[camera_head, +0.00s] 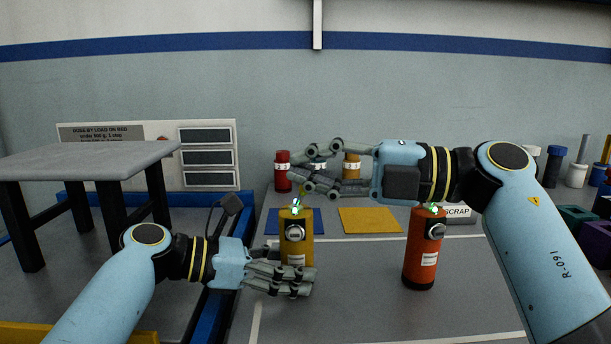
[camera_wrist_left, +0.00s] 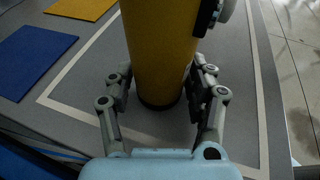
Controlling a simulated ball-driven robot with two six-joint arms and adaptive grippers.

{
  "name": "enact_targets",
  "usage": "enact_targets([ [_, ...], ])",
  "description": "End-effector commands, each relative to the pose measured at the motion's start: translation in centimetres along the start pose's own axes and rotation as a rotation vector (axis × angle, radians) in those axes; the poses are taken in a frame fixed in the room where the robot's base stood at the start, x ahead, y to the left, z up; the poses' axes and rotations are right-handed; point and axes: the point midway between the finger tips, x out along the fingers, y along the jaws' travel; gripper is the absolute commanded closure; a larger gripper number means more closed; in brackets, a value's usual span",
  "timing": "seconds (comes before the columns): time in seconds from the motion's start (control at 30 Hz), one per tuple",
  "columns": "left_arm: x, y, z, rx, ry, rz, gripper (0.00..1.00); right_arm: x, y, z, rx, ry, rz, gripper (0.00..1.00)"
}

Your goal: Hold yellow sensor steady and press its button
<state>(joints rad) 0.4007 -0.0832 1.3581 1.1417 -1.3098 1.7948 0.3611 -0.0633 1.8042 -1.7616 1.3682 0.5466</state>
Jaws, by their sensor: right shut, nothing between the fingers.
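The yellow sensor (camera_head: 296,243) is an upright cylinder with a round dial on its side and a small green-lit top. My left gripper (camera_head: 298,281) is at its lower part. In the left wrist view the yellow sensor (camera_wrist_left: 160,50) stands between the fingers of my left gripper (camera_wrist_left: 162,85), which lie against both its sides. My right gripper (camera_head: 293,172) is shut and empty, its fingertips just above the sensor's top. I cannot tell whether they touch it. The button itself is not clear to see.
An orange sensor (camera_head: 420,255) stands upright to the right, below my right arm. A blue mat (camera_head: 275,222) and a yellow mat (camera_head: 370,220) lie behind the yellow sensor. Red (camera_head: 283,180) and yellow (camera_head: 352,167) containers stand at the back. A grey raised table (camera_head: 90,160) is at left.

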Motion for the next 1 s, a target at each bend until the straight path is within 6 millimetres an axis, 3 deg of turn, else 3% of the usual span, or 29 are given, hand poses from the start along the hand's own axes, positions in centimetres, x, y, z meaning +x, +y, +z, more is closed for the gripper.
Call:
enact_targets([
  [0.13,0.0,0.0,0.0,0.000,0.000,0.000,0.25,0.0,0.0,0.0,0.000,0.000,0.000,1.00],
  [0.47,-0.6,0.0,-0.1,0.000,0.001,0.001,0.25,0.0,0.0,0.0,0.000,0.000,0.000,1.00],
  [1.0,-10.8,0.1,-0.1,0.001,0.004,0.002,0.25,0.0,0.0,0.0,0.000,0.000,0.000,1.00],
])
